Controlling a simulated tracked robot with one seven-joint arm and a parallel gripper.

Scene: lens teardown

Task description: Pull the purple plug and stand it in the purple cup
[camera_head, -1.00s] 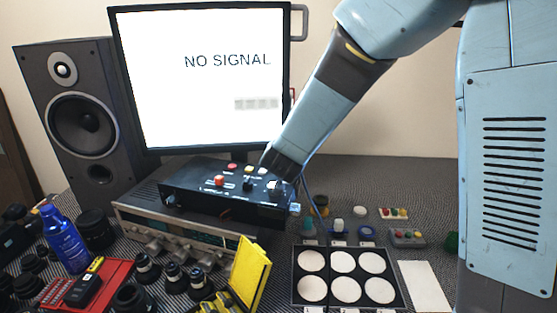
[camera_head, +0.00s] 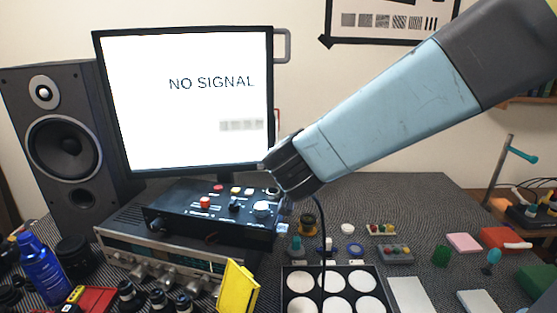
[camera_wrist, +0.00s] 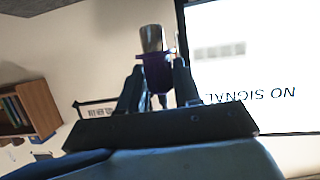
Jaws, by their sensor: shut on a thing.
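In the wrist view my gripper (camera_wrist: 160,78) is shut on the purple plug (camera_wrist: 156,70), whose silvery metal barrel (camera_wrist: 151,39) points away from the jaws. In the head view my gripper (camera_head: 276,174) is raised in front of the monitor's lower right corner, above the black control box; the plug is mostly hidden there. I cannot clearly pick out a purple cup. Small round pieces, including a white-and-blue one (camera_head: 354,250) and a teal one (camera_head: 296,246), stand behind the black tray.
The black control box (camera_head: 180,224) with knobs sits on a silver unit. The black tray (camera_head: 283,290) holds several white discs. A dark cable (camera_head: 323,235) hangs across the tray. The monitor (camera_head: 195,150) stands close behind.

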